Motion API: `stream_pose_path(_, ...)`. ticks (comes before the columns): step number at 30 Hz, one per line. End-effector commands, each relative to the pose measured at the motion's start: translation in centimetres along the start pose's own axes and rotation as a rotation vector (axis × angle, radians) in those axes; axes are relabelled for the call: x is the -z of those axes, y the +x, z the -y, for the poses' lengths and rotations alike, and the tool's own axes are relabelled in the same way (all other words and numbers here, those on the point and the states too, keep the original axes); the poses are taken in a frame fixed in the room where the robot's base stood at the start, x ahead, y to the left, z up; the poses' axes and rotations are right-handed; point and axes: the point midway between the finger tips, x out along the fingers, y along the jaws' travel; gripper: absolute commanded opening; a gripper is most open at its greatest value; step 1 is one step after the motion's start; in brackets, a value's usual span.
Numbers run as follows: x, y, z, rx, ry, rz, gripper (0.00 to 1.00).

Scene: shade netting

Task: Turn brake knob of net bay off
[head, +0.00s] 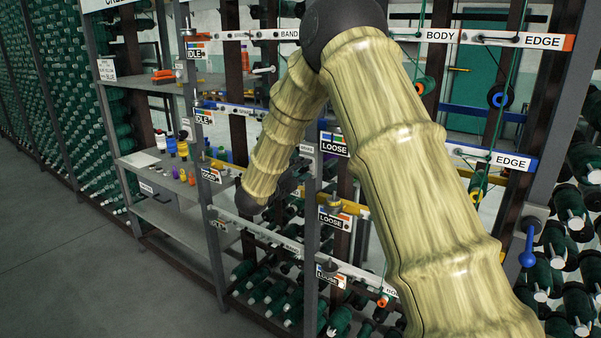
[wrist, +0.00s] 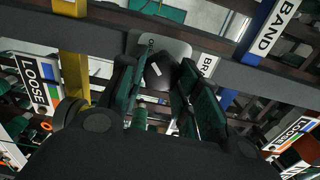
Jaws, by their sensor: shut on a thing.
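The brake knob (wrist: 160,76) is dark with a short white mark on its face. It sits on a rounded grey plate (wrist: 178,50), which bears partly visible lettering, on a grey upright. A white label (wrist: 208,66) beginning "BRA" is to the right of the knob. My gripper (wrist: 160,69) is shut on the knob, one dark green-edged finger on each side. The label's lettering is cut off, and the fingers hide the knob's edges. In the head view my gripper (head: 287,184) is small and dark in front of the rack post, and the knob cannot be made out.
LOOSE signs (head: 334,145) stand close to my gripper on the rack. A yellow bar (wrist: 75,70) and a blue bar (wrist: 262,35) flank the knob. A shelf (head: 165,167) with small coloured items is at left. Open floor (head: 70,240) lies further left.

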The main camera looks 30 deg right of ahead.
Motion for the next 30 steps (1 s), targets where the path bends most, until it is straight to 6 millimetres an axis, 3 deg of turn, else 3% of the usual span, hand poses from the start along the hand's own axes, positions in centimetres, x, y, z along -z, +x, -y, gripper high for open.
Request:
stream_pose_path(19, 0.01, -0.08, -0.16, -0.003, -0.055, 0.001, 0.09)
stream_pose_path(20, 0.01, -0.08, -0.16, -0.003, -0.055, 0.001, 0.34)
stream_pose_path(23, 0.01, -0.07, -0.15, -0.003, -0.055, 0.001, 0.53)
stream_pose_path(30, 0.04, 0.0, -0.06, -0.001, -0.054, 0.0, 0.54)
